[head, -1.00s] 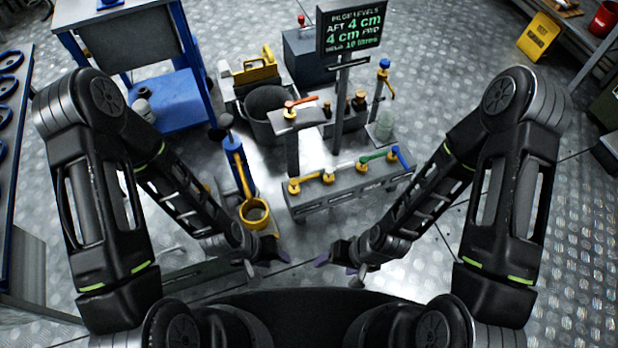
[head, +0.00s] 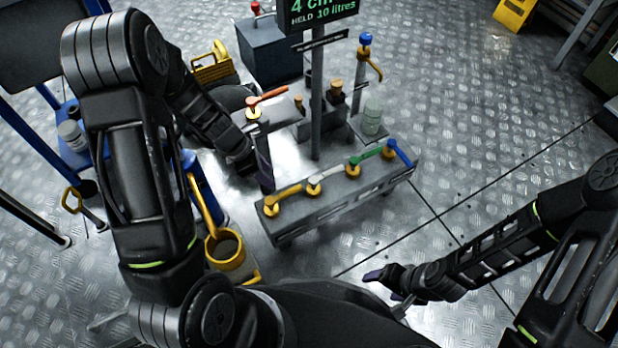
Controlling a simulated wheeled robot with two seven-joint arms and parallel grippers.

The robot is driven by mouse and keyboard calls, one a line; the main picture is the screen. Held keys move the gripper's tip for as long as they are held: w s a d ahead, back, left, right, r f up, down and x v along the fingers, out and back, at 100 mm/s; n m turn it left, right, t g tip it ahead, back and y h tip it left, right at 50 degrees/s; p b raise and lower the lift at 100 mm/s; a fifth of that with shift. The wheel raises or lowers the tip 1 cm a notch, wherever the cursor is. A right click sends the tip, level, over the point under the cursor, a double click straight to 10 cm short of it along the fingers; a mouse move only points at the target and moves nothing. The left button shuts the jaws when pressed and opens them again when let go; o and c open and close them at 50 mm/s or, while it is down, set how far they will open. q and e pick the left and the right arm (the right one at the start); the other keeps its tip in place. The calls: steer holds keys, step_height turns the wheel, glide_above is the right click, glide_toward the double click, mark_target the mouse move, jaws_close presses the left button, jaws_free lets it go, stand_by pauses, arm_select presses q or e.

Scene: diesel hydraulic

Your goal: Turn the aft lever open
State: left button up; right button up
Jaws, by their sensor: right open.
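A low grey manifold bench (head: 340,200) carries a row of levers on brass valve bodies: a yellow lever (head: 287,191), a white lever (head: 333,174), a green lever (head: 371,154) and a blue lever (head: 400,153). An orange-red lever (head: 268,97) sits on a separate post behind. No label shows which one is aft. My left gripper (head: 263,172) points down just behind the yellow lever, beside the red lever's post; I cannot tell whether it is open or touching anything. My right gripper (head: 384,283) is open and empty, in front of the bench, apart from it.
A sign on a post (head: 318,60) stands behind the bench, partly cut off. A yellow cup-shaped holder (head: 225,250) stands left of the bench. A glass jar (head: 372,117) and dark box (head: 274,50) are behind.

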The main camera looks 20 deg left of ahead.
mark_target(291, 189)
arm_select(q)
steer(key=d+n, duration=0.1)
steer(key=d+r+n+h, duration=0.1)
steer(key=n, duration=0.1)
steer(key=shift+d, duration=0.2)
steer(key=shift+f, duration=0.1)
steer(key=b+x, duration=0.4)
steer(key=x, duration=0.3)
steer(key=shift+d+f, duration=0.15)
steer(key=shift+f, duration=0.2)
steer(key=shift+c, duration=0.2)
jaws_close()
